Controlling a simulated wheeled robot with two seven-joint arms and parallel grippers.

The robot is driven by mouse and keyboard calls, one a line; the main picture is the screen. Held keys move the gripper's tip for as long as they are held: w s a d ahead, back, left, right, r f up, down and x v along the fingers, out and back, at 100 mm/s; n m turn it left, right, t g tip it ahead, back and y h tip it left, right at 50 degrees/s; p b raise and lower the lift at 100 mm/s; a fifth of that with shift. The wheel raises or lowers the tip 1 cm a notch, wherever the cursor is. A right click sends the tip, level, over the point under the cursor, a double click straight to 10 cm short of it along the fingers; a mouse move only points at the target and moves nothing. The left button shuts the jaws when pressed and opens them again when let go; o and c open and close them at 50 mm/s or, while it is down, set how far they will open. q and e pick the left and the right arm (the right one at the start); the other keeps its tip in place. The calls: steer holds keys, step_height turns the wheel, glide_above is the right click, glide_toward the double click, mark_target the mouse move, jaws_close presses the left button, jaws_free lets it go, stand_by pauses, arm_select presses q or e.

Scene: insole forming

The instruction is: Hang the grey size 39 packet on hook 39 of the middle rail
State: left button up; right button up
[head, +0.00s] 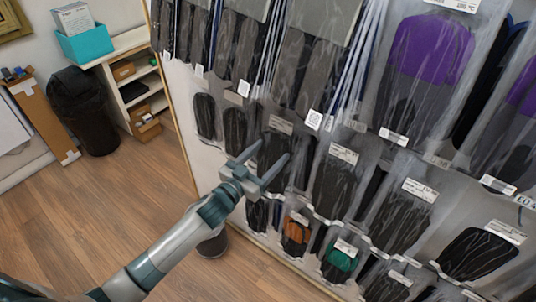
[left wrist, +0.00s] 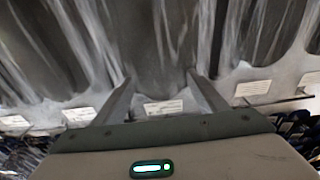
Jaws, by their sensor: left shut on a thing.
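My left gripper (head: 264,168) reaches in from the lower left to the rack's middle row. Its two fingers are spread to the width of a dark grey packet (head: 272,148) and are shut on it. The packet is in a clear bag with a white label along its top; its print is too small to read. In the left wrist view the fingers (left wrist: 162,82) stand on both sides of the packet (left wrist: 160,45), with a white label between them. I cannot tell whether the packet's top is on a hook. My right gripper is not in view.
Similar bagged insoles hang close on both sides, including a dark packet (head: 336,188) to the right. Orange (head: 296,232) and green (head: 340,260) insoles hang below, purple ones (head: 432,48) at upper right.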

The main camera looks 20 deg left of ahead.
arm_select(q)
steer(key=o, duration=1.5)
steer(key=shift+c, duration=0.2)
steer(key=shift+o, duration=0.2)
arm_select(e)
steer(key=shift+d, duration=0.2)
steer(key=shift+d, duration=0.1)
arm_select(q)
steer(key=shift+s, duration=0.15)
steer(key=b+v, duration=0.5)
steer(key=v, duration=1.2)
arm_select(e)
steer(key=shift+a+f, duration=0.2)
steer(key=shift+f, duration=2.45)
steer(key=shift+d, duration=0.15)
